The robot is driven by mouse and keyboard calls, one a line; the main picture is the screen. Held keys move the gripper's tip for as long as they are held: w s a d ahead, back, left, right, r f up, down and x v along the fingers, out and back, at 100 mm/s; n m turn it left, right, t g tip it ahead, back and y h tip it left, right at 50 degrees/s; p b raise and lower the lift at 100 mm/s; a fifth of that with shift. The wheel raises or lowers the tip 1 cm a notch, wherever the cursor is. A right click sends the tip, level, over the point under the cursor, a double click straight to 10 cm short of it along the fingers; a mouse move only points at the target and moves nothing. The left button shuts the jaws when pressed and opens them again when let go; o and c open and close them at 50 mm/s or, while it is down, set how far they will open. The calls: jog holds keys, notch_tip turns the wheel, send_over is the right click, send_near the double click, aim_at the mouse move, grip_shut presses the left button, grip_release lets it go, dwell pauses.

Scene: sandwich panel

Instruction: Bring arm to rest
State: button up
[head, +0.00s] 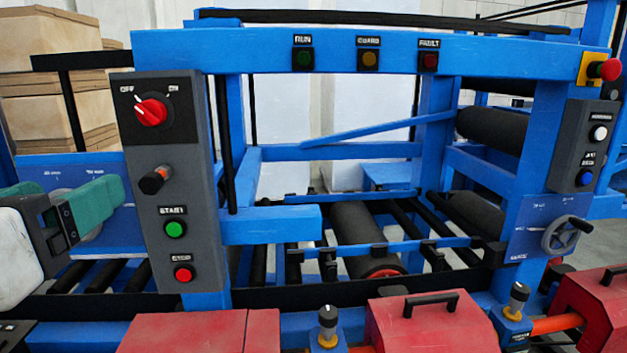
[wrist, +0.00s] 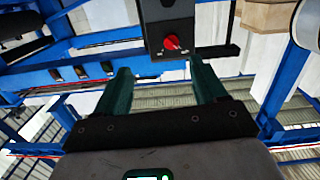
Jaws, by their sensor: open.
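My gripper (head: 112,205) is at the left edge of the head view, left of the grey control panel (head: 195,235) and in front of a blue plate. Its green fingers point right, toward the panel side. In the wrist view my gripper (wrist: 160,82) shows two green fingers spread apart with nothing between them. The panel carries a red rotary knob (head: 151,110) marked OFF and ON, a black knob (head: 154,180), a green START button (head: 174,229) and a red button (head: 183,274). The red knob (wrist: 172,42) also shows beyond the fingertips in the wrist view.
A blue machine frame (head: 350,48) with dark rollers (head: 365,235) fills the view. Red housings (head: 430,318) line the front. A second panel (head: 583,145) and a handwheel (head: 562,237) are at right. Cardboard boxes (head: 50,80) stand behind at left.

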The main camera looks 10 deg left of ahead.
jog(key=w+d+f+g+h, duration=0.1)
jog(key=w+d+f, duration=0.2)
jog(key=f, duration=0.2)
jog(key=w+d+f+g, duration=0.1)
jog(key=w+d+f, duration=0.2)
jog(key=f, duration=0.2)
jog(key=w+d+f+g+h, duration=0.2)
jog(key=d+f+g, duration=0.1)
jog(key=d+f, duration=0.85)
jog(key=w+d+f+g+h, duration=0.2)
jog(key=d+f, duration=0.9)
jog(key=f, duration=0.2)
jog(key=s+d+f+m+g, duration=0.1)
jog(key=s+d+f+g, duration=0.2)
jog(key=s+d+f, duration=0.35)
jog(key=s+d+f+m+g, duration=0.1)
jog(key=s+d+f+g, duration=0.15)
jog(key=d+f, duration=0.55)
jog(key=s+d+f+g, duration=0.1)
jog(key=s+d+f, duration=0.2)
jog(key=s, duration=0.6)
jog(key=s+d+f+m+g+y, duration=0.1)
jog(key=s+d+f, duration=0.3)
jog(key=s, duration=0.5)
jog(key=shift+d+g, duration=0.75)
jog(key=shift+d, duration=0.15)
